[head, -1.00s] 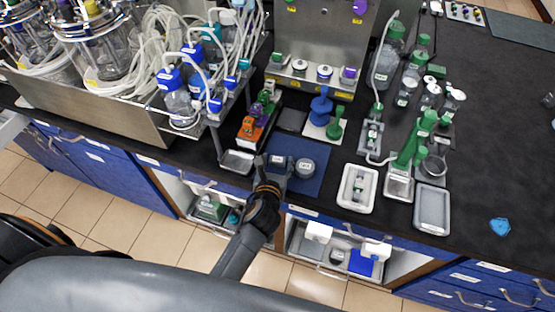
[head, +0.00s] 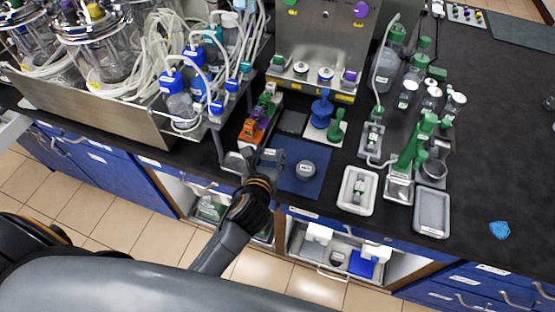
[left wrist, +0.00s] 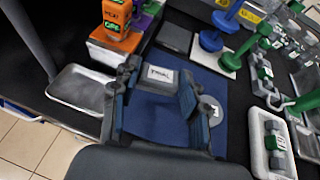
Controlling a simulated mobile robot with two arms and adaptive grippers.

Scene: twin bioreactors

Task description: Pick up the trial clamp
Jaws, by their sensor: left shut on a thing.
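The trial clamp (left wrist: 160,76), a grey piece with a white label reading TRIAL, sits between the fingers of my left gripper (left wrist: 155,98) in the left wrist view. The gripper is shut on it, over the left part of the blue mat (left wrist: 218,86). In the head view my left gripper (head: 264,164) and arm hide much of the clamp (head: 271,154). How far the clamp is above the mat is hard to tell. A round grey labelled piece (head: 305,170) stays on the mat to the right. My right gripper is not in view.
An orange block (head: 249,131) and a small metal tray (left wrist: 82,88) are close on the left. A white tray (head: 357,205) and a grey tray (head: 432,228) lie to the right. Bottles and tubing stand behind. The bench's right side is mostly clear.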

